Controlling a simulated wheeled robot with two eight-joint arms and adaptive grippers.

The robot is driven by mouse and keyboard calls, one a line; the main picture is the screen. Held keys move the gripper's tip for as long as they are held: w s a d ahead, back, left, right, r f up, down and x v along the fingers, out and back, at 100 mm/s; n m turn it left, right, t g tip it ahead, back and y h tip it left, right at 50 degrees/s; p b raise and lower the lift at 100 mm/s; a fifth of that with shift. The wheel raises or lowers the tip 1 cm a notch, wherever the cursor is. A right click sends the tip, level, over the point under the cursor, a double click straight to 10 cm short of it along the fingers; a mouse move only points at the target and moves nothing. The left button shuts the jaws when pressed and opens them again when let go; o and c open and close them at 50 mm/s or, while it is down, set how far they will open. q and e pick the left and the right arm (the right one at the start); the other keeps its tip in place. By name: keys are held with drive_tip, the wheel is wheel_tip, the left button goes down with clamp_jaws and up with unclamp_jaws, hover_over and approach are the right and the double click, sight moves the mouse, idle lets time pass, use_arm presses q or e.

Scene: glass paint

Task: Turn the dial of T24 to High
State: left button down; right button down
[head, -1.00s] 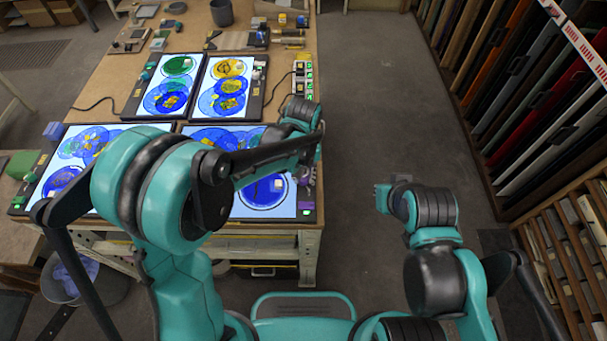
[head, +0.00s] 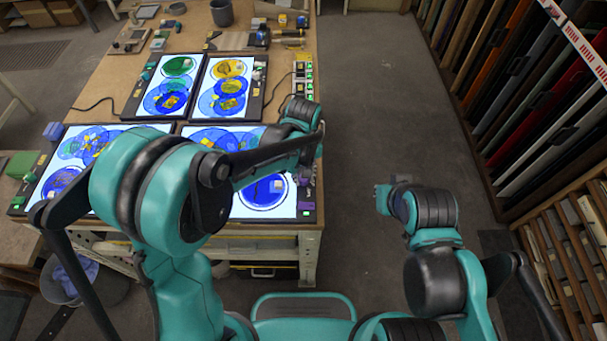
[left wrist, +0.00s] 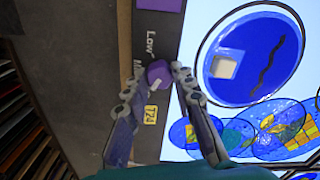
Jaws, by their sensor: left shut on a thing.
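In the left wrist view, the purple dial (left wrist: 158,74) sits on the dark panel edge beside the yellow T24 label (left wrist: 150,115). My left gripper (left wrist: 158,72) has a finger on each side of the dial and is shut on it. A pale pointer mark shows on the dial's lower part. "Low" is readable above the dial; the label starting with "M" is partly covered, and no "High" shows. In the head view, my left gripper (head: 304,180) is at the right edge of the near right light panel (head: 285,214), with the dial hidden. My right gripper (head: 383,197) is off the table; its jaws are unclear.
A purple block (head: 304,204) is on the panel's front right corner; it also shows in the left wrist view (left wrist: 160,4). Blue glass discs lie on the lit panel. Other light panels stand behind and to the left. The floor (head: 365,130) right of the table is clear.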

use_arm(q)
drive_tip(key=c, duration=1.3)
unclamp_jaws()
drive_tip(key=shift+o, duration=0.2)
wheel_tip(320, 180, up, 12)
drive_tip(key=s+a+m+t, duration=0.1)
drive_tip(key=s+a+t, duration=0.2)
drive_tip(key=s+a, duration=0.3)
drive_tip(key=s+a+m+t+b, duration=0.1)
drive_tip(key=s+a+t, duration=0.3)
drive_tip(key=a, duration=0.7)
drive_tip(key=shift+s+a+f+m, duration=0.4)
drive_tip(key=shift+s+m, duration=0.4)
drive_tip(key=shift+s, duration=0.25)
